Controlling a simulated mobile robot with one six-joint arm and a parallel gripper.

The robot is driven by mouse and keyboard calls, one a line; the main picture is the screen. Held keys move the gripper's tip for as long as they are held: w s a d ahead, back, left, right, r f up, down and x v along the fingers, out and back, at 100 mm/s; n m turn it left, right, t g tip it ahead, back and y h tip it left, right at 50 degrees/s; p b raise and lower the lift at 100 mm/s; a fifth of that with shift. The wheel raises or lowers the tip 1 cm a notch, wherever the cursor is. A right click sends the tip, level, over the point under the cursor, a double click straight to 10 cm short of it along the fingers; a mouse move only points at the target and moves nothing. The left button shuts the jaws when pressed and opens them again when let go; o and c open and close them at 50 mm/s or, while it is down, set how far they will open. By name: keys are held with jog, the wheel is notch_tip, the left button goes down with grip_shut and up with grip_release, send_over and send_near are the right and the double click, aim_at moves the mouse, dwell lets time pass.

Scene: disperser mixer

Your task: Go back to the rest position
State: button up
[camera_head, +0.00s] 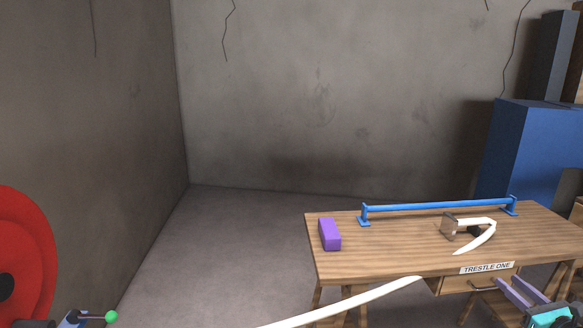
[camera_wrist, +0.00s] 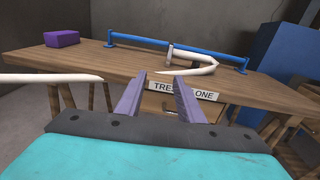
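My gripper (camera_head: 523,294) is at the lower right of the head view, in front of the trestle table (camera_head: 400,258). In the wrist view its two purple fingers (camera_wrist: 160,77) stand apart with nothing between them. They point toward the table's front edge, near the "TRESTLE ONE" label (camera_wrist: 185,90). The drawer (camera_head: 480,283) under the label looks shut; my fingers partly hide it in the wrist view.
On the table are a purple block (camera_head: 329,234), a blue rail (camera_head: 440,206) and a metal bracket with a white curved piece (camera_head: 476,239).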

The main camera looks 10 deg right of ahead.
jog(key=w+a+f+n+g+y, duration=0.2)
jog(key=w+a+f+n+g, duration=0.15)
jog(key=a+f, duration=0.5)
jog(key=w+a+f+n+g+y+p, duration=0.15)
jog(key=a+f+n, duration=0.25)
jog(key=a+f, duration=0.5)
jog(key=w+a+f+n+g+y, duration=0.35)
jog(key=a+f, duration=0.45)
jog(key=a, duration=0.3)
jog(key=s+a+f+n+g, duration=0.3)
jog(key=s+a+f+n, duration=0.25)
jog(key=a, duration=0.25)
jog(key=s+a+f+n+g+h, duration=0.1)
jog(key=s+a+f+n+g, duration=0.25)
jog(key=a+f, duration=0.3)
jog(key=s+a+f+n+g, duration=0.3)
jog(key=s+a+f+n, duration=0.2)
jog(key=a, duration=0.3)
jog(key=s+a+f+n+g+h+p, duration=0.1)
jog(key=s+f+n+g+h, duration=0.1)
jog(key=s+n, duration=0.3)
jog(key=s+a+f+n+g+h, duration=0.1)
jog(key=s+f+n+g+h, duration=0.2)
jog(key=s+n, duration=0.3)
jog(key=s+f, duration=0.1)
jog(key=s, duration=0.4)
jog(key=shift+a+f+h+p, duration=0.2)
jog(key=shift+f+h+p, duration=0.05)
jog(key=shift+h+p, duration=0.1)
